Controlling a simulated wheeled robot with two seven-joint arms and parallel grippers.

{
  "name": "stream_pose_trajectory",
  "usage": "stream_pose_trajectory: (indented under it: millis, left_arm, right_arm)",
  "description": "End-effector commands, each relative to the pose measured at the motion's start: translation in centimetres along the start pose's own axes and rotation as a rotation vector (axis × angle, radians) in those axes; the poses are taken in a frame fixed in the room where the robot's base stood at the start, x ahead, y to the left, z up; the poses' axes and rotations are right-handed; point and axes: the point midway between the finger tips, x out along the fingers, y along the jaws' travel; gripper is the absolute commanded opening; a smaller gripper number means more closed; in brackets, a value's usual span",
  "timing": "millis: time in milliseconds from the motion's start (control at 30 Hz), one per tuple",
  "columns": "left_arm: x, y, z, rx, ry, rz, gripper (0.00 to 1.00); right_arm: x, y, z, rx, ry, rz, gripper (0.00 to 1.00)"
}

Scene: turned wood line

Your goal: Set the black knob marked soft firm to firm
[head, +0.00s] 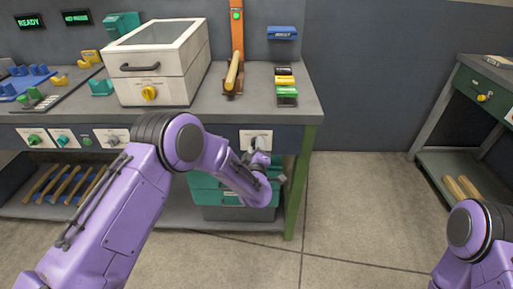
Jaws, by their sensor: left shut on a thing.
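My left arm reaches across to the front face of the workbench. My left gripper (259,156) is at a white control plate (247,135) near the bench's right end. It is shut on a knob there, which it and the wrist mostly hide. I cannot read the knob's marking or see which way it points. My right gripper is out of the picture; only part of my right arm shows at the lower right.
Floor at right is clear before a second bench (441,110).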

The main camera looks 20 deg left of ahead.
Motion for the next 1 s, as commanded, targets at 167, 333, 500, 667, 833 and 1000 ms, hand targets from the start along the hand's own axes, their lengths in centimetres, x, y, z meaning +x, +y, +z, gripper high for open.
stream_pose_trajectory:
  millis: [167,333,500,667,833,1000]
  left_arm:
    - [-0.12,-0.05,0.19,0.110,-0.005,0.000,0.07]
    - [-0.10,-0.09,0.16,0.180,-0.005,0.000,0.07]
    - [-0.12,-0.10,0.18,0.218,-0.005,-0.001,0.07]
    - [-0.12,-0.13,0.18,0.231,-0.005,-0.001,0.07]
    - [-0.12,-0.14,0.18,0.233,-0.005,-0.001,0.07]
    - [-0.12,-0.15,0.19,0.233,-0.005,-0.001,0.07]
  right_arm:
    - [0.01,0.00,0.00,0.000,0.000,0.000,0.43]
    - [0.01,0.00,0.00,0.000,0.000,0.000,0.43]
    - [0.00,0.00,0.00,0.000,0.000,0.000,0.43]
    - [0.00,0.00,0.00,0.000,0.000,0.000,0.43]
    - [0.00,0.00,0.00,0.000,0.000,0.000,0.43]
    - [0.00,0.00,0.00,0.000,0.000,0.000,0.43]
